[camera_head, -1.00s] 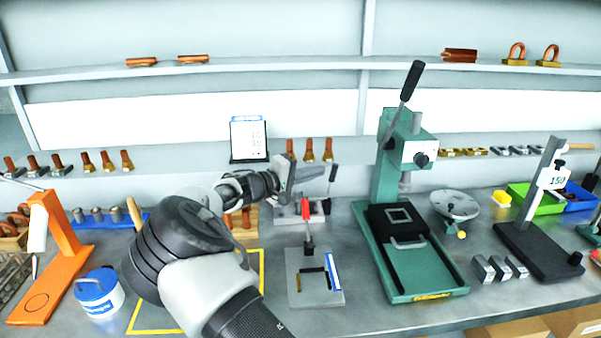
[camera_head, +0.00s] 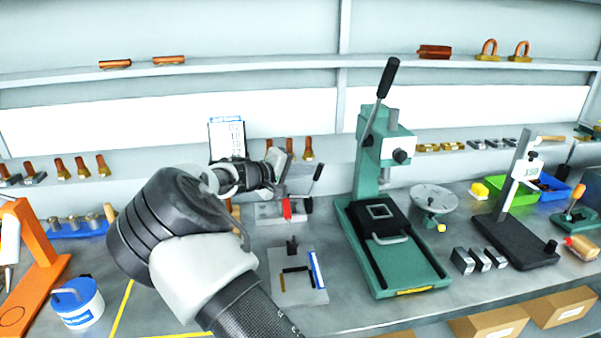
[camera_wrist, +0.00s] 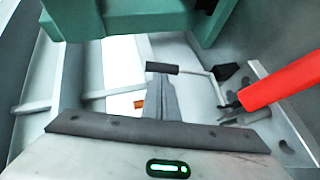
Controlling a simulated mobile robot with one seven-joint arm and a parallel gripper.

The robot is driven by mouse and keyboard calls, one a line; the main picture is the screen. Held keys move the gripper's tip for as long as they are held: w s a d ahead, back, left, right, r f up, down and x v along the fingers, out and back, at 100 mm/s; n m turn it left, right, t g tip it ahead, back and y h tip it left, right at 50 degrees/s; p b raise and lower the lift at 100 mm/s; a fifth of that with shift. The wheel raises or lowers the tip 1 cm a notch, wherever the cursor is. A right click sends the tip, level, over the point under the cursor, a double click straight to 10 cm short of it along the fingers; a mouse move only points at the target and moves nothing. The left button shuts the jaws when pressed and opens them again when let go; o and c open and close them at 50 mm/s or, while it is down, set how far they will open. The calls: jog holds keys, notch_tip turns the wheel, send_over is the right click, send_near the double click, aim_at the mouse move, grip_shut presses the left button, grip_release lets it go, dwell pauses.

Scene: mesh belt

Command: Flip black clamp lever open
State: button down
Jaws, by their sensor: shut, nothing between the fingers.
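The black clamp lever (camera_head: 316,174) stands up, tilted to the right, on a grey clamp fixture (camera_head: 266,212) at the back of the bench. My gripper (camera_head: 284,166) is shut and empty, just left of the lever in the head view. In the wrist view my closed fingers (camera_wrist: 163,90) point at a black grip (camera_wrist: 162,68) on a thin rod, which seems to be this lever. Whether they touch is unclear.
A green arbor press (camera_head: 365,180) stands right of the clamp; its green body (camera_wrist: 125,15) fills the top of the wrist view. A small grey plate fixture (camera_head: 290,290) lies in front. A white-faced panel (camera_head: 227,138) stands behind my arm.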

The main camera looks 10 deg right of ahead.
jog(key=d+y, duration=0.1)
jog(key=d+m+y, duration=0.1)
jog(key=shift+d+r+g, duration=0.15)
jog(key=shift+d+g, duration=0.15)
jog(key=shift+d, duration=0.05)
jog(key=d+y, duration=0.1)
jog(key=d+f+m+y, duration=0.1)
jog(key=d+y, duration=0.1)
jog(key=d, duration=0.1)
jog(key=shift+f+m+g+y, duration=0.3)
jog(key=shift+f, duration=0.1)
jog(key=shift+s+d, duration=0.1)
